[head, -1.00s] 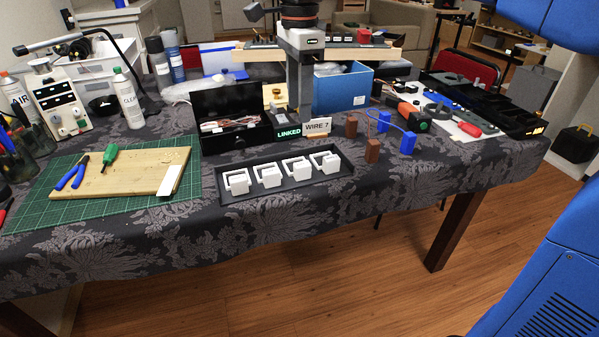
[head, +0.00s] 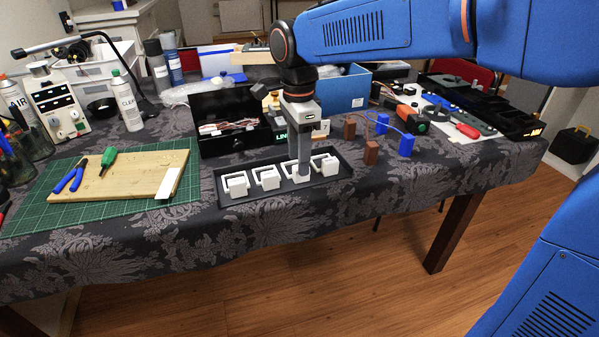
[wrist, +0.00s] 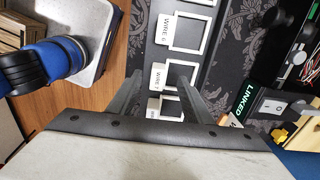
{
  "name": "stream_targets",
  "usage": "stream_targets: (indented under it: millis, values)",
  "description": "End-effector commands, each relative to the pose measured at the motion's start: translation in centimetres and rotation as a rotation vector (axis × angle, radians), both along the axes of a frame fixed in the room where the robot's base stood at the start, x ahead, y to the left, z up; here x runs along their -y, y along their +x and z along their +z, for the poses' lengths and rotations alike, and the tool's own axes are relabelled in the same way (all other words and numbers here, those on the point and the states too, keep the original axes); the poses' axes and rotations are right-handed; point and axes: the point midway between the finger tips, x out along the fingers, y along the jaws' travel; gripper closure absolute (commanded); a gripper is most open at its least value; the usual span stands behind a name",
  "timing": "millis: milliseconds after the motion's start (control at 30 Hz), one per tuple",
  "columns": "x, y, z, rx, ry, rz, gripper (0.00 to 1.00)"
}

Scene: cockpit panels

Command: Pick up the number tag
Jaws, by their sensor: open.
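White number tags, each a block with a square loop, stand in a row in a black tray (head: 232,203) near the table's front edge. My gripper (head: 304,172) points down at the third tag from the left (head: 291,170), partly hiding it. The rightmost tag (head: 328,167) stands just beside it. In the wrist view my gripper (wrist: 158,76) is open, its fingers on either side of a tag (wrist: 160,76) whose label begins "WIRE"; its number is unclear. Contact cannot be told. A "WIRE 6" tag (wrist: 165,30) lies farther up that view.
Behind the tray are an open black box (head: 222,130), a "LINKED" sign (wrist: 238,104) and a card (head: 321,129) partly hidden by my gripper. Brown and blue wired blocks (head: 371,152) stand to the right. A wooden board (head: 125,175) on a green mat lies left.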

Motion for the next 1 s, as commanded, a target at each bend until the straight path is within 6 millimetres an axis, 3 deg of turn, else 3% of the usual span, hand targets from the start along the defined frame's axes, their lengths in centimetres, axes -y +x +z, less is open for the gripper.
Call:
stream_targets:
  millis: [233, 567, 733, 1000]
  values:
    - [0.1, -0.1, -3.1, -0.001, 0.000, 0.000, 0.55]
    - [0.1, 0.0, -3.7, 0.001, 0.000, 0.000, 0.55]
    - [0.1, 0.0, -3.7, 0.001, 0.000, 0.000, 0.95]
    - [0.1, 0.0, -3.6, 0.001, 0.000, 0.000, 0.99]
